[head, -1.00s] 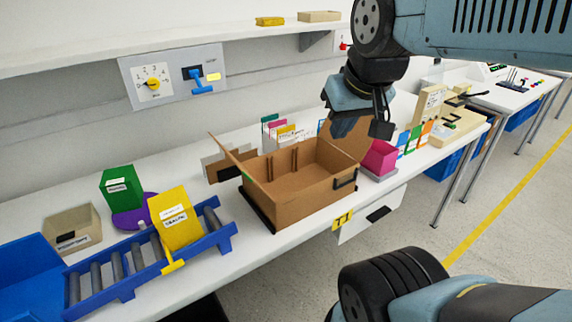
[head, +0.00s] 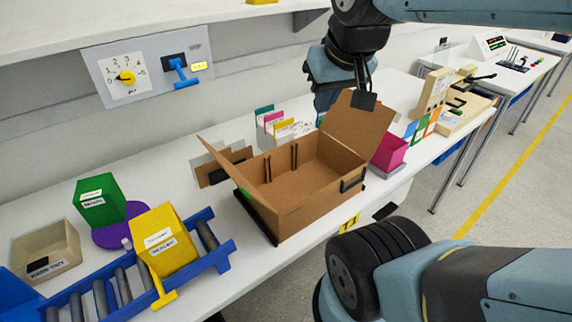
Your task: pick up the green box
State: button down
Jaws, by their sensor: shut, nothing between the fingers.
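The green box (head: 97,207) stands upright with a white label, on or against a round purple disc (head: 122,232), at the left of the bench in the head view. My gripper (head: 364,99) hangs at the upper right, far from the green box, behind the raised flap of a cardboard box. It is shut and holds nothing. The flap hides part of it.
The open cardboard box (head: 300,185) stands mid-bench between my gripper and the green box. A yellow box (head: 163,240) sits on a blue roller conveyor (head: 215,255) just right of the green box. A beige tray (head: 45,262) is at its left. A wall panel with a dial (head: 125,77) is behind.

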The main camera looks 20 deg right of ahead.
aim_at(99, 199)
jog(key=z, duration=1.7)
jog(key=i, duration=0.1)
jog(key=u, duration=3.05)
jog(key=k, duration=1.05)
jog(key=u, duration=1)
jog(key=i, duration=1.4)
jog(key=z, duration=0.1)
